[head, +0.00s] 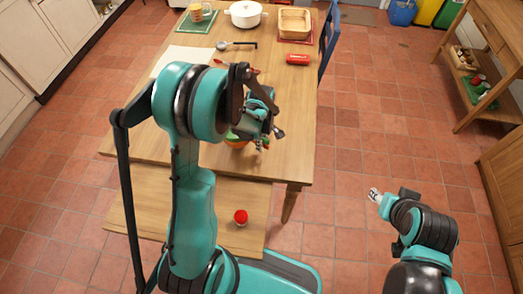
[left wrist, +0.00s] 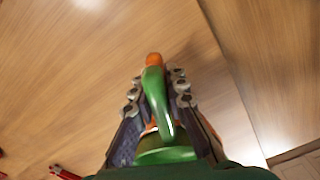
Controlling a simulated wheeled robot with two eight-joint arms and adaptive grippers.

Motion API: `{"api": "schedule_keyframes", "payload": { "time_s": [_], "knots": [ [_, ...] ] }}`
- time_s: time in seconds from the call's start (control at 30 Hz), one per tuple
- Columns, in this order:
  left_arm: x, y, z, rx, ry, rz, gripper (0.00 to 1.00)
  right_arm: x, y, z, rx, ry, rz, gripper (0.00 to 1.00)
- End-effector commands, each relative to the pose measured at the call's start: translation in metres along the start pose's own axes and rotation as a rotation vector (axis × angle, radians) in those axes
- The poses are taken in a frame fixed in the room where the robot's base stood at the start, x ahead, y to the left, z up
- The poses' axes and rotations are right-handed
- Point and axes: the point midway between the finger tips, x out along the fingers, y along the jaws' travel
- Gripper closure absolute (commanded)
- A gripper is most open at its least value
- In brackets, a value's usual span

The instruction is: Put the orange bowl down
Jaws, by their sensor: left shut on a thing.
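The orange bowl (head: 235,144), orange with green, shows partly below my left gripper (head: 262,138) in the head view, near the front edge of the wooden table. In the left wrist view, the green and orange bowl (left wrist: 154,92) lies between the two fingers of the left gripper (left wrist: 157,82), which is shut on it. The gripper and arm hide much of the bowl in the head view. I cannot tell whether the bowl touches the table. My right gripper (head: 376,196) is over the floor at the right, away from the table; its jaws are too small to read.
The wooden table (head: 290,120) has bare room right of the gripper. A red can (head: 297,59), a ladle (head: 235,45), a white pot (head: 245,14), a basket (head: 294,22) and a mug (head: 197,12) stand farther back. A red-lidded jar (head: 240,217) stands on a lower wooden surface in front.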

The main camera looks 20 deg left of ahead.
Motion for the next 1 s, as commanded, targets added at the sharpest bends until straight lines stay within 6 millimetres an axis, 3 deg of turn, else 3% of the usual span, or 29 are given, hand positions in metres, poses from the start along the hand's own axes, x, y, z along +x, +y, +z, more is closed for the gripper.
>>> {"api": "schedule_keyframes", "payload": {
  "time_s": [0.3, 0.7, 0.73, 0.8, 1.0],
  "knots": [
    [0.038, 0.000, -0.001, 0.000, 0.001, 0.000, 1.00, 0.014, 0.000, 0.010, 0.000, 0.000, 0.000, 0.60],
    [0.043, 0.000, 0.000, 0.000, 0.001, 0.000, 1.00, 0.017, 0.000, 0.012, 0.000, 0.000, 0.000, 0.60],
    [0.043, 0.000, 0.000, 0.000, 0.000, 0.000, 0.79, 0.016, 0.000, 0.011, 0.000, 0.000, 0.000, 0.60],
    [0.042, 0.000, 0.000, 0.000, 0.000, 0.000, 0.66, 0.015, 0.000, 0.011, 0.000, 0.000, 0.000, 0.60],
    [0.042, 0.000, 0.000, 0.000, 0.000, 0.000, 0.66, 0.015, 0.000, 0.011, 0.000, 0.000, 0.000, 0.60]
  ]
}}
